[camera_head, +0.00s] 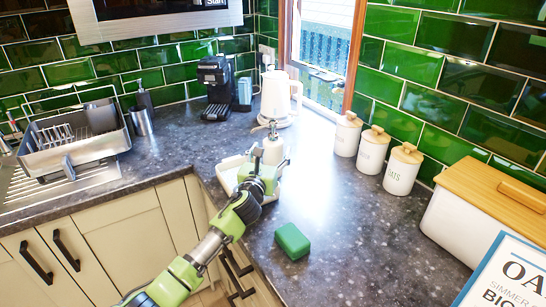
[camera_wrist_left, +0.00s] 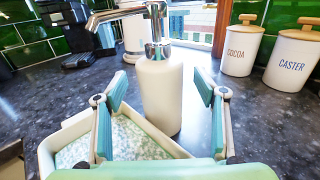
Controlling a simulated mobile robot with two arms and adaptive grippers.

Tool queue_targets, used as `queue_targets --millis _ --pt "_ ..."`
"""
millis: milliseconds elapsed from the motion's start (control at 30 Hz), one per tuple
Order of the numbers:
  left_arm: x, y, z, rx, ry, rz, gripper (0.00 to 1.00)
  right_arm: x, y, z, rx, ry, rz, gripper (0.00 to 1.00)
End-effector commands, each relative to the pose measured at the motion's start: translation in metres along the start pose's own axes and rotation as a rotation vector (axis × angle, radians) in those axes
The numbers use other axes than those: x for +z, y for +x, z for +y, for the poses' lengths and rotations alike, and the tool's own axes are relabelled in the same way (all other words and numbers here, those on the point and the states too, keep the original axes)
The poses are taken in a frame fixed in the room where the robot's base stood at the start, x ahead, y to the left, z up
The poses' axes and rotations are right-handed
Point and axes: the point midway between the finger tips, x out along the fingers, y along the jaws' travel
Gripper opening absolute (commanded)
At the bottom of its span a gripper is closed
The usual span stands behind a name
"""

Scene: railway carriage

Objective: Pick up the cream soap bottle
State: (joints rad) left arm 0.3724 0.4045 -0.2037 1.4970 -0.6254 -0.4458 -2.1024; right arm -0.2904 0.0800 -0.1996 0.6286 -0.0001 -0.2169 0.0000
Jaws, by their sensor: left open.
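The cream soap bottle (camera_wrist_left: 160,92) stands upright with a chrome pump top, between and just beyond the open fingers of my left gripper (camera_wrist_left: 160,95) in the left wrist view. Its spout points left there. In the head view the bottle (camera_head: 273,150) is partly hidden behind my left gripper (camera_head: 260,168), which reaches in from the lower left. A cream tray (camera_wrist_left: 52,150) with a speckled inside lies below the fingers, beside the bottle. I cannot tell whether the bottle's base touches the tray. My right gripper does not show.
A white kettle (camera_head: 279,97) and a black coffee machine (camera_head: 214,88) stand behind. Lidded canisters (camera_head: 401,172) line the right wall. A green block (camera_head: 292,241) lies near the front edge. A dish rack (camera_head: 72,135) is at left. The counter right of the bottle is clear.

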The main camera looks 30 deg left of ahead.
Motion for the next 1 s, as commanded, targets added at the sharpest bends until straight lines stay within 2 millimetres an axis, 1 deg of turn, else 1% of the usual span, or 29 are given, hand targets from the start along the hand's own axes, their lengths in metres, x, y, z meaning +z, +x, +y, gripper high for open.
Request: queue_targets --millis 33,100,200,300,533,567,600,667,700,767,800,833,1000 --pt "-0.001 0.007 0.000 0.002 -0.003 0.001 0.65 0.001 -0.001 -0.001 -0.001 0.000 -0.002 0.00" --pt "-0.001 0.016 0.001 0.002 -0.003 0.000 0.65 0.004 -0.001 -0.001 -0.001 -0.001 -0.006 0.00" --pt "-0.002 0.025 0.000 0.001 -0.002 0.001 0.65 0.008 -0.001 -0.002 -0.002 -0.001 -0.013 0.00" --pt "-0.001 0.029 0.000 0.000 -0.001 0.000 0.65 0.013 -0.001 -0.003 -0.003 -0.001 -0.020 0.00" --pt "-0.002 0.030 0.000 0.000 0.000 0.000 0.65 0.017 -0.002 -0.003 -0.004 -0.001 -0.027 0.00" --pt "-0.002 0.030 0.000 0.000 0.000 0.000 0.62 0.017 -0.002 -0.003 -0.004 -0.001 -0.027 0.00" --pt "-0.002 0.030 0.000 0.000 0.000 0.000 0.52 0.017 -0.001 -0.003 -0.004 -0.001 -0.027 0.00" --pt "-0.002 0.030 0.000 0.000 0.000 0.000 0.36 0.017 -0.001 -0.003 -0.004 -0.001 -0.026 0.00" --pt "-0.002 0.030 0.000 0.000 0.000 0.000 0.26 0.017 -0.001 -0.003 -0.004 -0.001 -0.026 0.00" --pt "-0.002 0.030 0.000 0.000 0.000 0.000 0.10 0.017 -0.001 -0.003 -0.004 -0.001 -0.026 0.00" --pt "-0.002 0.029 0.000 0.000 0.000 0.001 0.05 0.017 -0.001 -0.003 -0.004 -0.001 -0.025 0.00" --pt "0.002 0.030 0.000 -0.001 0.000 -0.005 0.05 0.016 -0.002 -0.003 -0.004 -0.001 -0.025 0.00" --pt "0.002 0.030 0.000 -0.001 0.000 -0.005 0.05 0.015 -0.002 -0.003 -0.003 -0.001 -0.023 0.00"
